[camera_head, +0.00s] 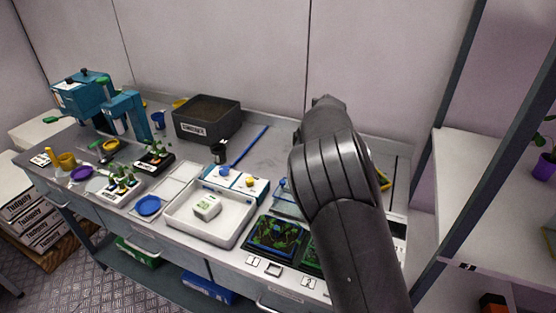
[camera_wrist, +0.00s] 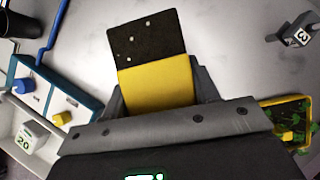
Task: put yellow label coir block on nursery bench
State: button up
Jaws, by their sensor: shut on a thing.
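The coir block (camera_wrist: 152,45) is dark brown with pale specks and a broad yellow label band (camera_wrist: 158,83). It is held at the yellow band in the wrist view, with its dark end sticking out beyond the fingers. My gripper (camera_wrist: 161,86) is shut on it. The grey nursery bench (camera_head: 280,141) runs along the wall in the head view, and its bare top (camera_wrist: 235,45) shows behind the block in the wrist view. I cannot tell whether the block touches the bench. In the head view my arm hides the gripper and the block.
A white tray (camera_head: 179,226) with a small white block (camera_head: 207,206) stands at the bench front. A black bin (camera_head: 193,132) and a blue rod (camera_head: 249,145) lie behind. A grey item marked 3 (camera_wrist: 293,35) and a yellow-edged tray (camera_wrist: 266,103) are right of the block. Bare bench surrounds the block.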

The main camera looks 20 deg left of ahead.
jog(key=a+f, duration=0.1)
jog(key=a, duration=0.1)
jog(key=a+f, duration=0.1)
jog(key=a, duration=0.1)
jog(key=a+f, duration=0.2)
jog(key=a, duration=0.1)
jog(key=shift+s, duration=0.1)
jog(key=shift+a+f, duration=0.15)
jog(key=shift+f, duration=1.95)
jog(key=shift+f, duration=0.15)
